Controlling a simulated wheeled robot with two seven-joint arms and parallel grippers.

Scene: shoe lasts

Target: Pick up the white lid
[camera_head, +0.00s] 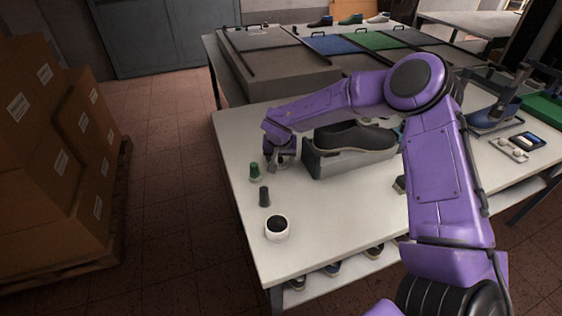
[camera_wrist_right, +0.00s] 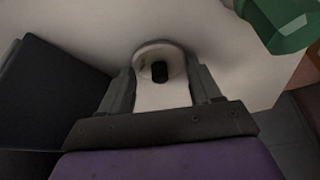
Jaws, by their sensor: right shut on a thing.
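My right gripper (camera_head: 279,162) reaches down at the left end of the grey box on the white table. In the right wrist view its two fingers (camera_wrist_right: 162,95) are shut on a pale, rounded piece with a dark centre, which looks like the white lid (camera_wrist_right: 146,56). In the head view the gripper mostly hides this piece. I cannot tell whether it touches the table. A green-capped bottle (camera_head: 255,172) stands just in front of the gripper; its green part (camera_wrist_right: 280,22) shows in the right wrist view. My left gripper is not in view.
A dark shoe (camera_head: 354,137) rests on the grey box (camera_head: 322,160), right beside the gripper. A small dark bottle (camera_head: 264,196) and a white round container with a dark top (camera_head: 277,233) stand nearer the front. The white table (camera_head: 335,220) is clear at front centre.

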